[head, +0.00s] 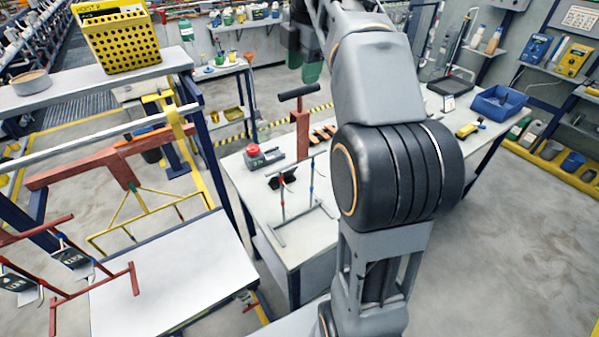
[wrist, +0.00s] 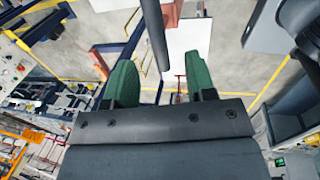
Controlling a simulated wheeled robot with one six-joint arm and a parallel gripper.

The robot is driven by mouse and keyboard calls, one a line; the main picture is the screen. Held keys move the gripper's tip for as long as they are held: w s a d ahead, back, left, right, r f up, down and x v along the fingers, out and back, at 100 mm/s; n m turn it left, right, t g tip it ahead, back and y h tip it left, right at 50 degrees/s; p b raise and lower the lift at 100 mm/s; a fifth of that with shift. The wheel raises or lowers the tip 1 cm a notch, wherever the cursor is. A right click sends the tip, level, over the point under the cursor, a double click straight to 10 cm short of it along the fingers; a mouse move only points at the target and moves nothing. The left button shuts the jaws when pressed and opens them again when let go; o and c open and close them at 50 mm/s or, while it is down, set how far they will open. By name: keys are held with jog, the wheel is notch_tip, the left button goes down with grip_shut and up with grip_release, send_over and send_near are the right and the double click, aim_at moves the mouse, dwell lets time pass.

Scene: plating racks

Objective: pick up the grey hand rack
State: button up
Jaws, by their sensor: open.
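The grey hand rack (head: 283,206) stands on the white table in the head view, a thin frame with slim uprights, small red and blue clips and flat foot bars. I cannot make it out in the wrist view. My gripper (head: 306,62) is raised beyond the rack in the head view, partly hidden by my arm. In the wrist view, its green fingers (wrist: 161,84) are apart, with nothing held between them. A dark bar (wrist: 154,38) shows between the fingers; I cannot tell its distance.
A red rack (head: 94,287) is at the left table. A blue bin (head: 498,102) sits at right. Floor shows at far right.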

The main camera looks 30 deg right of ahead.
aim_at(300, 91)
jog(key=shift+w+f, duration=0.25)
jog(key=shift+f, duration=0.8)
jog(key=shift+w+f, duration=0.2)
jog(key=shift+f, duration=0.85)
jog(key=shift+w+f, duration=0.25)
jog(key=shift+f, duration=0.8)
jog(key=shift+c, duration=0.5)
grip_shut()
jog(key=shift+r, duration=0.1)
